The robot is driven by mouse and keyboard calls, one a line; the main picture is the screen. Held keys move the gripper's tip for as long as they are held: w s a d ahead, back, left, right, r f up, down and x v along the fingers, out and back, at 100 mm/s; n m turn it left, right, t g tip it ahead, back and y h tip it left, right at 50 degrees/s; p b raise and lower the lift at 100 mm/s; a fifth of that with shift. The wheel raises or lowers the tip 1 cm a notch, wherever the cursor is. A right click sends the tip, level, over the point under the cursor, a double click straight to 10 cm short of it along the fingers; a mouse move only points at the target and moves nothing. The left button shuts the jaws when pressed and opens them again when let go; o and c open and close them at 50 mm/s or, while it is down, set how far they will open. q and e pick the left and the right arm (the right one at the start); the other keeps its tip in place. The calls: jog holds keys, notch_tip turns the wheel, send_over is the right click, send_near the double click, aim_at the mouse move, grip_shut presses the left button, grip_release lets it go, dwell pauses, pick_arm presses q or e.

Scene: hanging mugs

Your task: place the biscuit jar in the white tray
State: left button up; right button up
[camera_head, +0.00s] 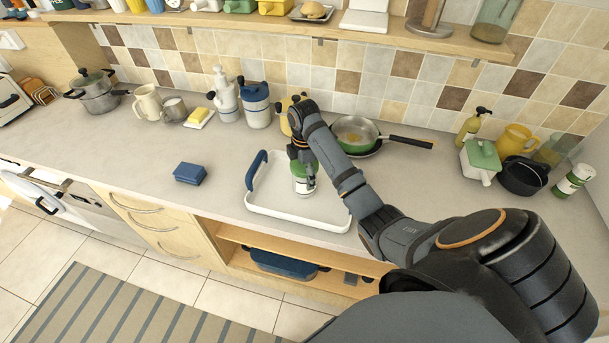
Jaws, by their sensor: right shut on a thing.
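The white tray (262,212) lies on the counter near its front edge, with a blue handle at its left end. My right gripper (302,158) points down over the tray and is shut on a green and white jar, which I take for the biscuit jar (304,184). The jar is upright inside the tray's outline. I cannot tell whether its base touches the tray floor. My right arm hides the tray's right part and some of the jar's top. My left gripper is not in view.
A frying pan (356,130) stands behind the tray, its handle pointing right. Blue and white (257,106) and yellow (288,112) containers stand at the back. A blue block (189,173) lies left of the tray. The counter between them is clear. A shelf (240,20) runs above.

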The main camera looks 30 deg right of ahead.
jog(key=o, duration=1.3)
jog(key=shift+d+f, duration=0.1)
jog(key=shift+f, duration=0.1)
jog(key=shift+o, duration=0.2)
jog(key=shift+r, duration=0.1)
jog(key=shift+w+r, duration=0.1)
jog(key=shift+r, duration=0.15)
notch_tip(320, 180, up, 5)
jog(key=shift+f+p, duration=0.1)
jog(key=shift+p, duration=1)
notch_tip(320, 180, up, 7)
jog(key=p, duration=0.7)
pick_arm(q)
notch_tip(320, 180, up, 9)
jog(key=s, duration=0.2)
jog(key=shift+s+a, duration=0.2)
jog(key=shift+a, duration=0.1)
